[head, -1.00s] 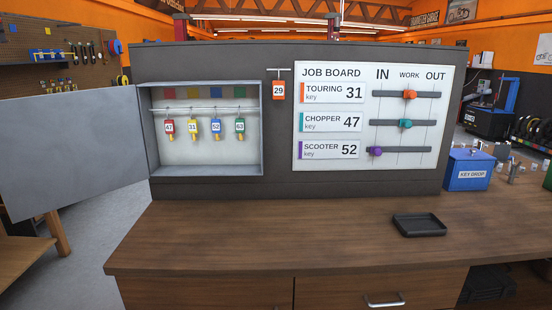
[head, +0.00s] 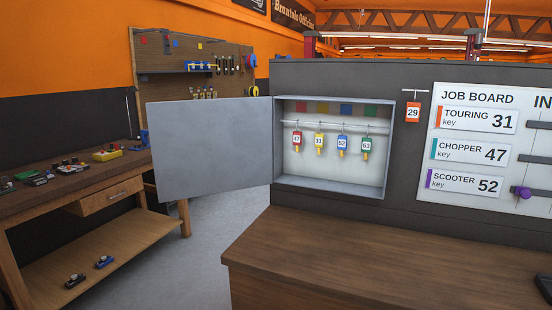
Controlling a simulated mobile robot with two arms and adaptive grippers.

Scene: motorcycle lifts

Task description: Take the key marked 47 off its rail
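The key marked 47 has a red tag (head: 297,139) and hangs at the left end of the rail (head: 335,124) inside the open key cabinet (head: 389,150). To its right on the same rail hang the yellow key 31 (head: 319,141), the blue key 52 (head: 342,143) and the green key 63 (head: 367,145). The cabinet door (head: 210,147) stands swung open to the left. Neither of my grippers shows in the head view.
A brown counter (head: 330,260) lies below the cabinet, its visible top mostly clear. An orange tag 29 (head: 413,112) hangs outside, beside the job board (head: 475,150). A wooden workbench (head: 100,188) with small items stands at left, with open floor (head: 218,225) between.

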